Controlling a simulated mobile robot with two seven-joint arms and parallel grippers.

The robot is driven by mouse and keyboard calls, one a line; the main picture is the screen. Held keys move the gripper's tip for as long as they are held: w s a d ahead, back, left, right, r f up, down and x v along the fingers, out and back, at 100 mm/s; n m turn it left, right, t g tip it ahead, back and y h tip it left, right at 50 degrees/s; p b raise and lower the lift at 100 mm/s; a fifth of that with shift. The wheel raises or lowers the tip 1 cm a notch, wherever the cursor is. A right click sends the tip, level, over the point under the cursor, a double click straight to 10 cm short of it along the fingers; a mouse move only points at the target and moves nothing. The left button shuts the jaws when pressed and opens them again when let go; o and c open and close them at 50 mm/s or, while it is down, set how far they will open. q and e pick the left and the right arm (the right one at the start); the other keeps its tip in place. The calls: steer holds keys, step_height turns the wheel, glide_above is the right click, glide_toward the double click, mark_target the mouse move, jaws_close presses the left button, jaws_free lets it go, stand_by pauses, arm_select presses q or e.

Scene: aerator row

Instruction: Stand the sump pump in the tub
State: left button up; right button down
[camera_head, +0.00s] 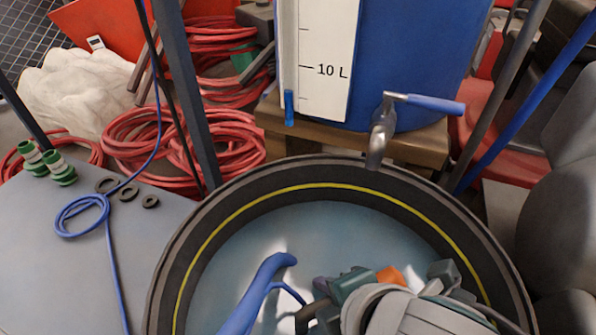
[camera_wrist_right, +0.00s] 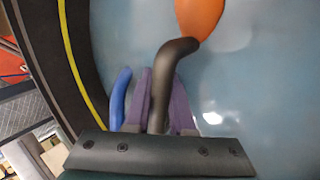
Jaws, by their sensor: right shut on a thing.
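The tub (camera_head: 240,205) is round and black with a yellow line inside its wall, and holds pale blue water. My right gripper (camera_head: 324,288) is over the tub's near part. In the right wrist view its two purple fingers (camera_wrist_right: 161,90) are shut on the dark curved handle of the sump pump. The pump's orange body (camera_wrist_right: 200,14) is cut off by the top edge there; a bit of orange (camera_head: 390,276) shows beside my wrist in the head view. A blue hose-like piece (camera_head: 262,283) lies beside the gripper. I cannot tell whether the pump touches the tub floor. My left gripper is out of view.
A blue barrel (camera_head: 415,55) with a 10 L scale and a tap (camera_head: 381,130) stands on a wooden stand behind the tub, its spout near the rim. A grey table (camera_head: 60,270) at left holds fittings, rings and blue cord. Red hose coils (camera_head: 180,150) lie behind.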

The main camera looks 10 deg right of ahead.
steer(key=shift+w+f+b, duration=0.15)
steer(key=shift+f+b, duration=1.6)
steer(key=shift+f, duration=1.05)
steer(key=shift+f+b, duration=0.4)
steer(key=shift+b, duration=0.05)
